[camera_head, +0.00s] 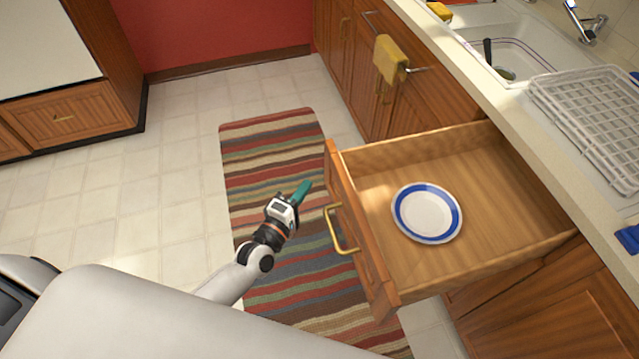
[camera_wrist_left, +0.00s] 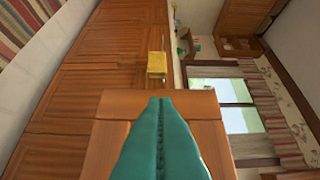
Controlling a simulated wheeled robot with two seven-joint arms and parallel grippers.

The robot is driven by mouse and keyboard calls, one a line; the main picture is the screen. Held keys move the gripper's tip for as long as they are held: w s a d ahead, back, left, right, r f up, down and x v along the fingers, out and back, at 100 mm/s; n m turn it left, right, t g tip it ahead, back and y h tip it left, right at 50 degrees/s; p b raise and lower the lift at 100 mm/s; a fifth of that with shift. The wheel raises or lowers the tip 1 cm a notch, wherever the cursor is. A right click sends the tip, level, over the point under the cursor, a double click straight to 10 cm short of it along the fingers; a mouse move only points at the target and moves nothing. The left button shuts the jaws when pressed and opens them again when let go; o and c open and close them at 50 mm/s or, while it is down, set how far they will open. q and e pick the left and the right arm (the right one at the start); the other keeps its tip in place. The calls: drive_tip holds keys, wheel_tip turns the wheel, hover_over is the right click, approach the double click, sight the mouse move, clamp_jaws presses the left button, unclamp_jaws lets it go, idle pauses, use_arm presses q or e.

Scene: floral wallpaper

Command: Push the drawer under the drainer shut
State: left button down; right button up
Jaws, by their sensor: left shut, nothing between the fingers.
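The wooden drawer (camera_head: 475,180) stands pulled far out from under the counter in the head view, with a brass handle (camera_head: 341,230) on its front. A white plate with a blue rim (camera_head: 427,212) lies inside it. The white dish drainer (camera_head: 590,115) sits on the counter above. My left gripper (camera_head: 302,191) is shut and empty, in front of the drawer front and a little apart from it in the head view. Its teal fingers (camera_wrist_left: 160,140) fill the lower middle of the left wrist view, before a wooden panel. My right gripper is not in view.
A striped rug (camera_head: 270,150) lies on the tiled floor beside the drawer. A yellow towel (camera_head: 390,60) hangs from a cabinet bar further along. The sink (camera_head: 505,55) is set in the counter. The floor at the left is clear.

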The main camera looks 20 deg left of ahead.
sight(329, 175)
use_arm(q)
drive_tip(key=w+d, duration=0.2)
drive_tip(key=d, duration=0.1)
drive_tip(key=shift+w+p, duration=0.1)
drive_tip(key=shift+p, duration=0.2)
drive_tip(key=shift+w+d, duration=0.1)
drive_tip(key=shift+d, duration=0.1)
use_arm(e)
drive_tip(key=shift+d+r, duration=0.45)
